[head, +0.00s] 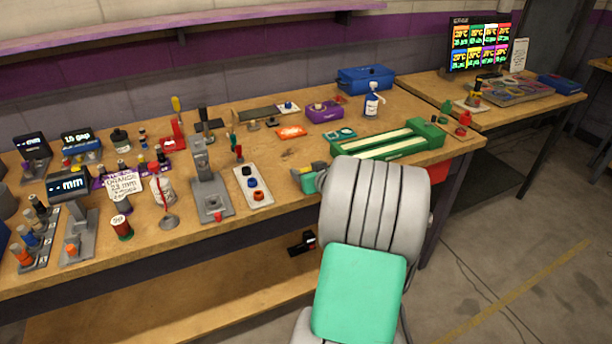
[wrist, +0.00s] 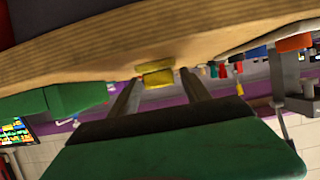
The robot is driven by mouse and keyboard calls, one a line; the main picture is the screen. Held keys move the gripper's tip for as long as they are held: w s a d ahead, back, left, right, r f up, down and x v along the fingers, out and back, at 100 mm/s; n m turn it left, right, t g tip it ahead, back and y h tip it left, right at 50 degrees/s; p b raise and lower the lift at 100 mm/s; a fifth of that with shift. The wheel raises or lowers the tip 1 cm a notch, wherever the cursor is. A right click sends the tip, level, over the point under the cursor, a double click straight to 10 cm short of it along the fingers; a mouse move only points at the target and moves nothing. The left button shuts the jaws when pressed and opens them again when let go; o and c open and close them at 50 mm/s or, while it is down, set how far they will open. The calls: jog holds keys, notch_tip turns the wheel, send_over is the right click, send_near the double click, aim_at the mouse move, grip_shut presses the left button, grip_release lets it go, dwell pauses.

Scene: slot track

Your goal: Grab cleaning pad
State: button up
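A small yellow block, which looks like the cleaning pad, shows in the wrist view (wrist: 157,78) at the wooden bench top. Small gaps seem to show beside the block, but contact is hard to judge. In the head view my gripper (head: 308,176) is low over the front of the bench, mostly behind my grey arm.
A green track (head: 390,142) lies right of my gripper. A white tray with coloured knobs (head: 253,188) and a grey stand (head: 208,190) stand to its left. A white bottle (head: 372,103) and a purple box (head: 323,111) are farther back. Some bench surface behind my gripper is clear.

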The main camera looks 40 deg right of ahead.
jog(key=c, duration=1)
jog(key=shift+r, duration=0.15)
